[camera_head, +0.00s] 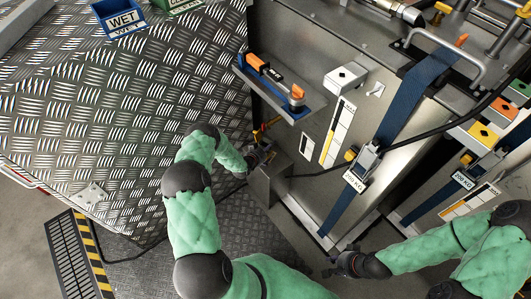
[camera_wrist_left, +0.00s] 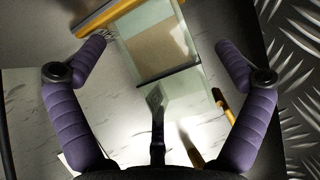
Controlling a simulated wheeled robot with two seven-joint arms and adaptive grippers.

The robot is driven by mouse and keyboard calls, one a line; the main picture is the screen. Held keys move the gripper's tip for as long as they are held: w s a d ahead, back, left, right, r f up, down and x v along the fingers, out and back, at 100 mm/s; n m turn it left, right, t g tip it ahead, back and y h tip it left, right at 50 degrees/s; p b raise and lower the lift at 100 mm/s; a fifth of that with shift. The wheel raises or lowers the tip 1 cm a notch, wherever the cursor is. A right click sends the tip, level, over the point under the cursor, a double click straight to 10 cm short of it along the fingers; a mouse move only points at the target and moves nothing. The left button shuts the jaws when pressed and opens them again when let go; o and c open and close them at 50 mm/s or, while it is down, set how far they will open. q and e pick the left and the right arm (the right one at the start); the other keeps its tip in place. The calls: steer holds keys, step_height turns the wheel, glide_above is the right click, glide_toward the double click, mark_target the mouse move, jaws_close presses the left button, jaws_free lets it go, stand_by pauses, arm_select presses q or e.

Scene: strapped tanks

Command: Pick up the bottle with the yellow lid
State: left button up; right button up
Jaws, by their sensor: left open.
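I cannot clearly make out a bottle with a yellow lid. In the head view, a small yellow and red thing (camera_head: 259,132) sits just above my left gripper (camera_head: 262,154), partly hidden by it. In the left wrist view, my left gripper (camera_wrist_left: 158,65) has its two purple fingers wide apart. A clear, pale-green, flat-sided thing (camera_wrist_left: 158,14) with a brown panel shows between and beyond them; I cannot tell if it is the bottle. Neither finger visibly clamps it. My right gripper (camera_head: 343,264) is low beside the tank; its jaws are too small and dark to judge.
A blue-edged shelf (camera_head: 268,89) on the tank wall holds an orange tool (camera_head: 264,68) and an orange-topped item (camera_head: 297,93). A blue strap (camera_head: 398,112) crosses the metal tank (camera_head: 305,45). Blue (camera_head: 119,18) and green bins stand top left on tread plate.

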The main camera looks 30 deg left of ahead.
arm_select(q)
steer(key=shift+r, duration=0.1)
steer(key=c, duration=1.5)
steer(key=shift+r, duration=0.15)
